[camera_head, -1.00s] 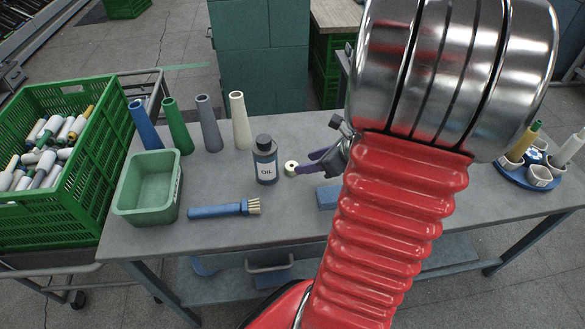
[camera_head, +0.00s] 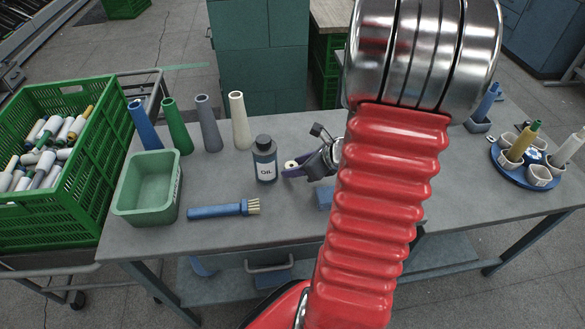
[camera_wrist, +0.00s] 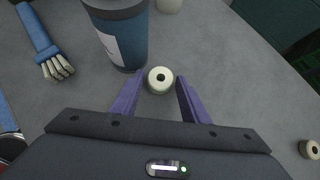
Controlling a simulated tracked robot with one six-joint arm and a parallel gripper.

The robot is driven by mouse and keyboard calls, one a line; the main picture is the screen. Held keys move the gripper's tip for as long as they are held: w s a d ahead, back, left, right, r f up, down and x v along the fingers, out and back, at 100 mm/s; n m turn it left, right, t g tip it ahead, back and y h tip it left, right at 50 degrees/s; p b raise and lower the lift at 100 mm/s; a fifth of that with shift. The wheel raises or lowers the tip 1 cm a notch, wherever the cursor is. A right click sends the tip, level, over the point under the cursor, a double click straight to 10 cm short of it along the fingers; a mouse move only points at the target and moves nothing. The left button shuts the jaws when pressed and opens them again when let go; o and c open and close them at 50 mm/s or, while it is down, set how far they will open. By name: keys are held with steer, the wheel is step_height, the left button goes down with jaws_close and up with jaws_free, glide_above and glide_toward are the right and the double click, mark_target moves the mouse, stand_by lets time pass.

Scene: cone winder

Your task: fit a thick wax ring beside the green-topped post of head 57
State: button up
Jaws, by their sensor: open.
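A cream wax ring (camera_wrist: 160,85) with a dark hole lies on the table beside the oil bottle. It also shows in the head view (camera_head: 290,164), partly covered by a purple finger. My gripper (camera_wrist: 160,76) is open, with its two purple fingertips on either side of this ring; it also shows in the head view (camera_head: 298,172). A small gap seems to remain on each side of the ring. A second pale ring (camera_wrist: 312,149) lies at the right edge of the wrist view. I cannot tell which is thick.
The oil bottle (camera_head: 265,160) stands close left of my gripper. A brush (camera_head: 222,210), a green tub (camera_head: 148,212) and several upright cones (camera_head: 208,125) are further left. A blue round holder (camera_head: 514,178) stands at the right. My arm hides the table's middle.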

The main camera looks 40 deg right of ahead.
steer(key=shift+w+f, duration=0.15)
steer(key=shift+f, duration=0.05)
steer(key=shift+c, duration=0.3)
steer(key=c, duration=0.8)
steer(key=shift+r, duration=0.15)
step_height(320, 180, up, 18)
steer(key=shift+f, duration=0.1)
stand_by(0.4)
stand_by(0.5)
